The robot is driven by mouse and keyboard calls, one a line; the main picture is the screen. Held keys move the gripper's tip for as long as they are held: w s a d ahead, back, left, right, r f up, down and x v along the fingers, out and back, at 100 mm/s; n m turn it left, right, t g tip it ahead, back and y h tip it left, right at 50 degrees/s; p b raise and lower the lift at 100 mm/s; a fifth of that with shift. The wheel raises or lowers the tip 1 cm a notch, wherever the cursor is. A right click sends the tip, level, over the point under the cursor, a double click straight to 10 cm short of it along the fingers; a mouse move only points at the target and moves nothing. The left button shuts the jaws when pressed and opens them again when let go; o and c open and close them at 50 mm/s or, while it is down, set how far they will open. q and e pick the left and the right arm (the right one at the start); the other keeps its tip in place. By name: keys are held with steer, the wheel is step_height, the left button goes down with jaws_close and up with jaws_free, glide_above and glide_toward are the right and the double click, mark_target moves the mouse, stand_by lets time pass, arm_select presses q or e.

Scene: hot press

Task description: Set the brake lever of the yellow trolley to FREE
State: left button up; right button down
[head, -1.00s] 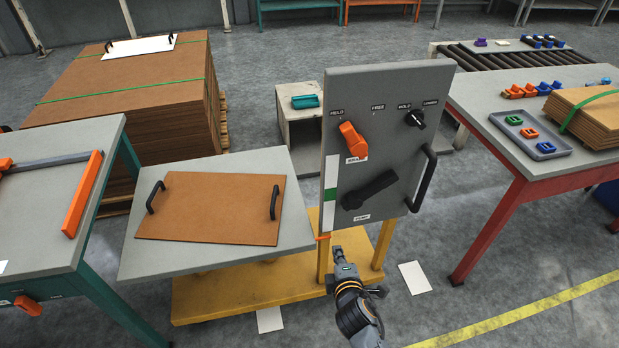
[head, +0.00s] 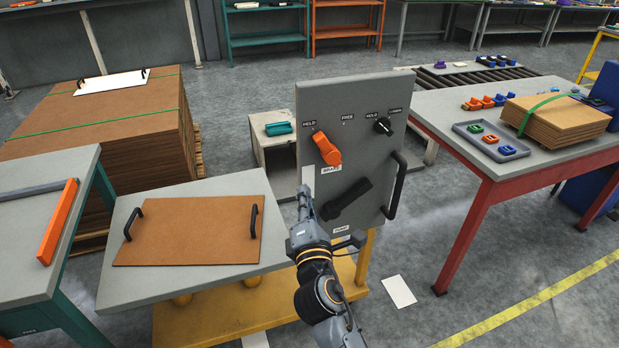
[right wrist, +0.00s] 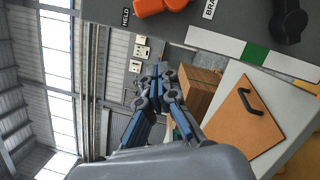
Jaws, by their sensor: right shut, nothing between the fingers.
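The yellow trolley (head: 215,316) carries an upright grey panel (head: 372,150). On the panel the orange brake lever (head: 327,149) is tilted, its upper end toward the HELD label (head: 309,124); the FREE label (head: 347,117) is up and to the right. The BRAKE label (head: 332,169) is just below. The lever shows partly at the top of the right wrist view (right wrist: 160,6). My right gripper (head: 304,190) is shut and empty, at the panel's left edge, below and left of the lever, apart from it. It also shows in the right wrist view (right wrist: 160,72). My left gripper is out of view.
Below the lever are a black pump lever (head: 347,199) and a black bar handle (head: 396,186); a black knob (head: 383,126) is at upper right. A brown board (head: 190,230) with two handles lies on the trolley's grey top. A red-legged table (head: 465,235) stands right.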

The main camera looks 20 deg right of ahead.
mark_target(327, 150)
steer(key=w+d+r+p, duration=0.1)
steer(key=w, duration=0.2)
steer(key=w+d+r+p, duration=0.1)
steer(key=w+d, duration=0.1)
steer(key=w, duration=0.1)
steer(key=w+d+r, duration=0.1)
steer(key=w, duration=0.2)
steer(key=shift+d+p, duration=0.25)
steer(key=shift+p, duration=0.15)
steer(key=shift+d+r, duration=0.1)
steer(key=shift+d, duration=0.25)
steer(key=shift+r+m+p, duration=0.15)
steer(key=shift+m+p, duration=0.25)
steer(key=shift+p, duration=0.1)
